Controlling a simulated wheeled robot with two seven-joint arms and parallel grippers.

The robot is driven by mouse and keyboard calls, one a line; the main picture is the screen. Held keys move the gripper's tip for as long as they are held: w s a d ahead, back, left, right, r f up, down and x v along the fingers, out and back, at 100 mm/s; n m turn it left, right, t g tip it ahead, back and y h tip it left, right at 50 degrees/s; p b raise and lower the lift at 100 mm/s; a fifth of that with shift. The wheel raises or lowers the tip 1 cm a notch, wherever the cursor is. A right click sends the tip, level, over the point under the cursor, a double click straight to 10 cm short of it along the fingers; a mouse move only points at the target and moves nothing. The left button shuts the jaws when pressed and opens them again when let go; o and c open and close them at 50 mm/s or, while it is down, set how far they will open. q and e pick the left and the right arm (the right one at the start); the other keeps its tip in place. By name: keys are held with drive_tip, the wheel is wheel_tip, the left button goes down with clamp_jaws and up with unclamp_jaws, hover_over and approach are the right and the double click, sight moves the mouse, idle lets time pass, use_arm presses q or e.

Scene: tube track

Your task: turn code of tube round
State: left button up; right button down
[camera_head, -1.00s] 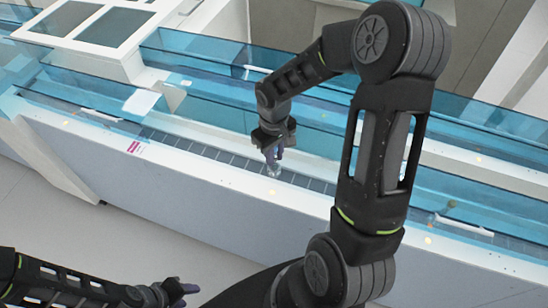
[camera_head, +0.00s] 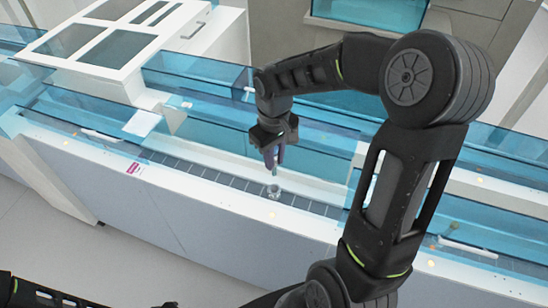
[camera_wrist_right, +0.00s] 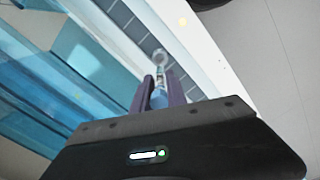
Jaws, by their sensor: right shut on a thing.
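My right gripper (camera_head: 273,164) is shut on a slim tube (camera_head: 275,173) over the track. The tube points down, its lower end showing just below the purple fingers. A small clear round holder (camera_head: 273,192) sits on the dark track (camera_head: 220,179) straight below, with a small gap between it and the tube in the head view. In the right wrist view the tube (camera_wrist_right: 160,96) is between the two fingers (camera_wrist_right: 159,92), with the holder (camera_wrist_right: 160,57) beyond it. I cannot make out a code on the tube.
Blue transparent panels (camera_head: 196,131) run along the back of the track. A white front ledge (camera_head: 210,199) runs along its near side, with a pink label (camera_head: 133,168). A white housing with dark windows (camera_head: 105,48) stands at upper left.

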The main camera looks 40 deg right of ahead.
sight(274, 175)
drive_tip(key=shift+f, duration=0.2)
drive_tip(key=shift+f+b, duration=3.65)
drive_tip(key=shift+f, duration=0.9)
drive_tip(key=shift+f+m+b, duration=0.1)
drive_tip(key=shift+m+b, duration=0.35)
drive_tip(key=shift+m, duration=0.55)
drive_tip(key=m+b, duration=0.1)
drive_tip(key=m, duration=0.6)
drive_tip(key=shift+b, duration=0.35)
